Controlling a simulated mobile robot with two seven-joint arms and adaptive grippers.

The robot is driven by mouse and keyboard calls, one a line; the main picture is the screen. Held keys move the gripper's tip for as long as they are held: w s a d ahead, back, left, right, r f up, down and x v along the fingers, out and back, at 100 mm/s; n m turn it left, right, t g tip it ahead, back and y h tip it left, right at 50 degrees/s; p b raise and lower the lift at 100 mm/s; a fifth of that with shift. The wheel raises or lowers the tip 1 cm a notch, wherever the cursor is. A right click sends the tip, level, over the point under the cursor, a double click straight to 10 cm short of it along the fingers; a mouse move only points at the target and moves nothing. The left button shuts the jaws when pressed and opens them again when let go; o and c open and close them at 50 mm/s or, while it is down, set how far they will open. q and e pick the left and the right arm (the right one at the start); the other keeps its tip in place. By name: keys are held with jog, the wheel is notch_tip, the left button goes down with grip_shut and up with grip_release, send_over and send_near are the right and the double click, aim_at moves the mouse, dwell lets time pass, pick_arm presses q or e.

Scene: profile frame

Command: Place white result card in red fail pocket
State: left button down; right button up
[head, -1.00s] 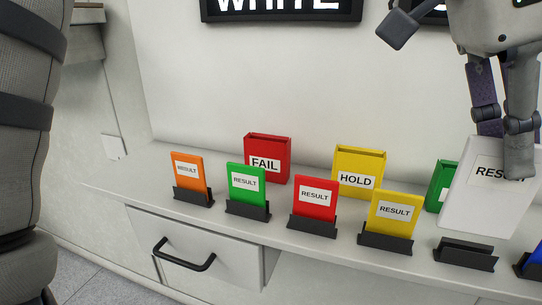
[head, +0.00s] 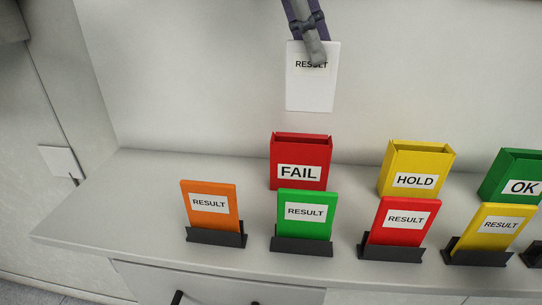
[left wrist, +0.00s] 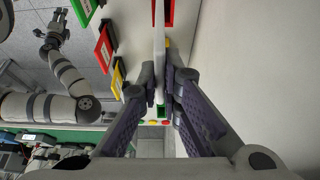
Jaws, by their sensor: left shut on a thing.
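My left gripper (head: 316,58) is shut on the white result card (head: 311,92). It grips the card near the top, covering part of the RESULT label. The card hangs upright in the air above the red FAIL pocket (head: 298,172) in the head view, with a gap between its lower edge and the pocket's open top. The left wrist view shows the card (left wrist: 158,38) edge-on between the fingers (left wrist: 165,88), beside part of a red pocket (left wrist: 170,12). My right gripper (left wrist: 54,24) shows small at upper left there; its jaw state is unclear.
A yellow HOLD pocket (head: 415,160) and a green OK pocket (head: 508,168) stand to the right. In front are orange (head: 209,224), green (head: 305,228), red (head: 400,236) and yellow (head: 490,243) result cards in black holders. The shelf's left end (head: 110,215) is clear.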

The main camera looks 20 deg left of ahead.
aim_at(304, 111)
pick_arm(q)
jog(key=f, duration=1)
jog(key=shift+w+a+p, duration=0.1)
jog(key=shift+a+p, duration=0.25)
jog(key=shift+p, duration=0.05)
jog(key=c, duration=1.8)
grip_release()
jog(key=shift+f, duration=0.15)
jog(key=shift+r, duration=0.25)
jog(key=v, duration=1.2)
jog(key=shift+f, duration=0.1)
